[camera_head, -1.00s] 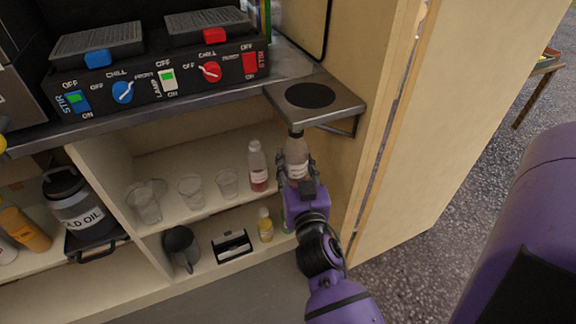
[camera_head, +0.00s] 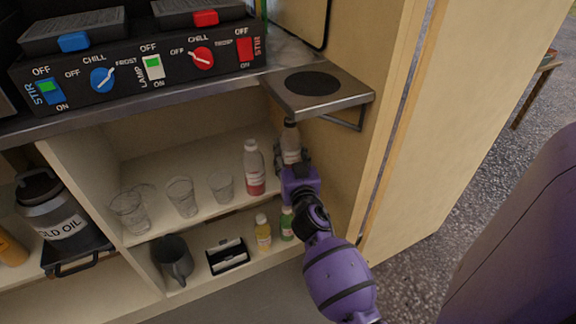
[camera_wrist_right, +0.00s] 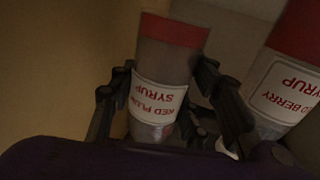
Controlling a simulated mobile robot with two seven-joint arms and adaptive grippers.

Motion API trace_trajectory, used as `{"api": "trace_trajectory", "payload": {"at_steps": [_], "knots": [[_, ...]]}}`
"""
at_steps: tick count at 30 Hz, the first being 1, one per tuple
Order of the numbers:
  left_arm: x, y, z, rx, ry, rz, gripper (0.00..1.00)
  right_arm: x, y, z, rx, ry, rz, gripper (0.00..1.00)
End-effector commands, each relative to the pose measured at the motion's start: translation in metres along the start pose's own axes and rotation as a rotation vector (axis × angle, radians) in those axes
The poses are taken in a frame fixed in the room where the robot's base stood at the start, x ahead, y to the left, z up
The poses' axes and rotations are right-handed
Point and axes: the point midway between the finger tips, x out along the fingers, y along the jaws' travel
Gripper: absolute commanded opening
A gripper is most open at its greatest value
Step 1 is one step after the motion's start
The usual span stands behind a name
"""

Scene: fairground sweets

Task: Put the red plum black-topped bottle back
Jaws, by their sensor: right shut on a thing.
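My right gripper (camera_head: 293,165) is shut on the red plum bottle (camera_head: 291,143), inside the shelf unit under the counter. The bottle is roughly upright, with a dark top and pale body. In the right wrist view, the red plum bottle (camera_wrist_right: 167,60) sits between the fingers (camera_wrist_right: 155,105), its label reading "Red Plum Syrup" upside down. Whether its base touches the upper shelf (camera_head: 208,216) is hidden by my gripper. My left gripper is not in view.
A berry syrup bottle (camera_head: 253,168) stands close left of the held bottle; it also shows in the right wrist view (camera_wrist_right: 285,80). Clear cups (camera_head: 181,196) stand further left. A metal ledge (camera_head: 345,97) overhangs. The side wall (camera_head: 350,170) is close on the right. Small bottles (camera_head: 263,232) stand below.

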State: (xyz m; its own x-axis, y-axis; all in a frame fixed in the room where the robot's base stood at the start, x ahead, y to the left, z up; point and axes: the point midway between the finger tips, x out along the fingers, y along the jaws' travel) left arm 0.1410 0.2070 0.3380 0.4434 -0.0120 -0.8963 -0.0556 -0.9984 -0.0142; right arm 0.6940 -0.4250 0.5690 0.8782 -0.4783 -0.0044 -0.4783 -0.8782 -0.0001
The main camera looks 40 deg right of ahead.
Motion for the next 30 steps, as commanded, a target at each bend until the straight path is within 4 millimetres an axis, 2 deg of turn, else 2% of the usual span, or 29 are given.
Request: {"api": "trace_trajectory", "payload": {"at_steps": [4, 9, 19, 24, 25, 28, 30], "knots": [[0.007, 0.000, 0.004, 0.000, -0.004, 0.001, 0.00, 0.011, 0.001, 0.013, -0.002, 0.001, 0.000, 0.13], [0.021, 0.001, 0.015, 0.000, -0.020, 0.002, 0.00, 0.009, 0.001, 0.038, -0.002, -0.001, -0.001, 0.13], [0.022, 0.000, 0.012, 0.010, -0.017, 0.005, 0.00, 0.009, 0.001, 0.039, 0.000, 0.003, -0.001, 0.13], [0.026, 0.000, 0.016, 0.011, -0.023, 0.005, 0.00, 0.009, 0.001, 0.045, 0.000, 0.001, -0.001, 0.13], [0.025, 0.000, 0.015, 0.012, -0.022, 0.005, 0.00, 0.009, 0.001, 0.044, 0.000, 0.001, 0.000, 0.48], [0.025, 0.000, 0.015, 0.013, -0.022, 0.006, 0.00, 0.009, 0.001, 0.043, 0.000, 0.001, -0.001, 0.61], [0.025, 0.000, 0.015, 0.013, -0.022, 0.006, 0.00, 0.009, 0.001, 0.043, 0.000, 0.001, -0.001, 0.63]]}}
